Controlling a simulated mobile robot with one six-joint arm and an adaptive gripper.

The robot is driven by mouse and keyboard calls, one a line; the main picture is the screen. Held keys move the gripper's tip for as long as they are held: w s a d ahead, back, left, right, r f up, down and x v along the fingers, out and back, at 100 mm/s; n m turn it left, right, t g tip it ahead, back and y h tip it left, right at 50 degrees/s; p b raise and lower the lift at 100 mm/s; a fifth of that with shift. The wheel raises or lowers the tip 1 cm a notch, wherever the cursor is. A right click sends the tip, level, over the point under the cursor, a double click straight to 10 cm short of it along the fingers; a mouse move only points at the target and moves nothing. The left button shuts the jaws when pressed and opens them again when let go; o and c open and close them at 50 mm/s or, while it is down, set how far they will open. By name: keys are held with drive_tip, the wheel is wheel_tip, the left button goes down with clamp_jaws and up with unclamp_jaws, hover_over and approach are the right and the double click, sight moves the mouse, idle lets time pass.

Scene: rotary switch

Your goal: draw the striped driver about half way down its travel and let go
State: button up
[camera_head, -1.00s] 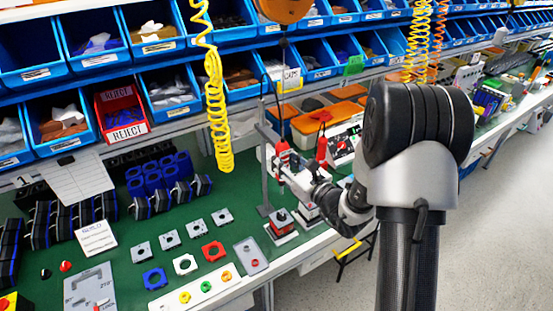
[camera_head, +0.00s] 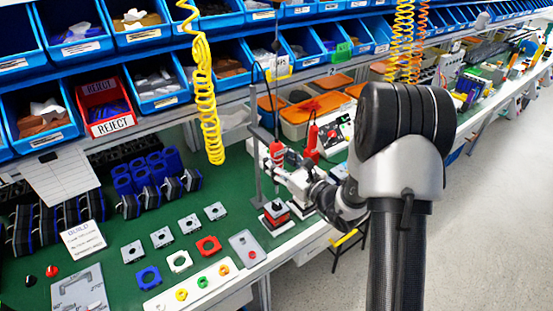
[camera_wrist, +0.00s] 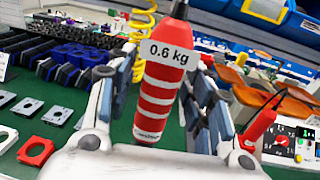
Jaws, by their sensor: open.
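The striped driver (camera_wrist: 160,85) hangs upright in the wrist view, red with white bands and a "0.6 kg" label. In the head view it shows small and red (camera_head: 277,153), beside a grey post. My gripper (camera_wrist: 163,92) is open, with one finger on each side of the driver. Gaps show between the driver and both fingers, though the depth of any contact is hard to judge. In the head view my gripper (camera_head: 284,171) is small and partly hidden by my arm. The driver's upper end is cut off in the wrist view.
A red-and-grey block (camera_head: 274,214) stands on the bench below. Blue bins and a yellow coiled hose (camera_head: 206,100) are behind. Flat plates lie on the green bench at left.

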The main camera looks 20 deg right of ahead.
drive_tip(key=v, duration=1.2)
idle(0.4)
